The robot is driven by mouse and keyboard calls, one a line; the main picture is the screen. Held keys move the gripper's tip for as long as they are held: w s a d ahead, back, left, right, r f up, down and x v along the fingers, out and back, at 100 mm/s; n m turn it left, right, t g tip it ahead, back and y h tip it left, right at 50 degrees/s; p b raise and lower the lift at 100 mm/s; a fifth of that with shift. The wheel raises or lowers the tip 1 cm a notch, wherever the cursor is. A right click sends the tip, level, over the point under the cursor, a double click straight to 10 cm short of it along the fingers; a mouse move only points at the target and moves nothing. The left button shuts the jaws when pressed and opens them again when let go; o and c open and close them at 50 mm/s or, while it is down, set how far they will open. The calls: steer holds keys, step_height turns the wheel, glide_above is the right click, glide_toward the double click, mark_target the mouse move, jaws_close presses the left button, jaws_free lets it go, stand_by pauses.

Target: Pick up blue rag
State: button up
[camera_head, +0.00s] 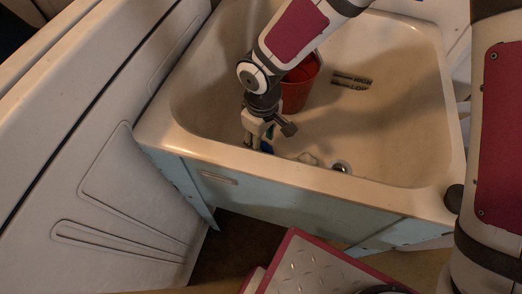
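A small patch of blue (267,147), which looks like part of the blue rag, shows low in the sink right beside the fingers of my gripper (258,143). Most of the rag is hidden behind the gripper and the sink's front rim. My gripper points down into the front left part of the sink (400,110). The fingertips are small and partly covered, so I cannot tell whether they are open or closed, or whether they touch the rag.
A red bucket (296,92) stands in the sink just behind my gripper. A pale lump (307,159) and a round drain (341,167) lie to the right, near the front wall. The sink's right side is clear.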

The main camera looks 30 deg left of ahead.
steer(key=shift+f, duration=0.1)
steer(key=shift+c, duration=0.5)
jaws_close()
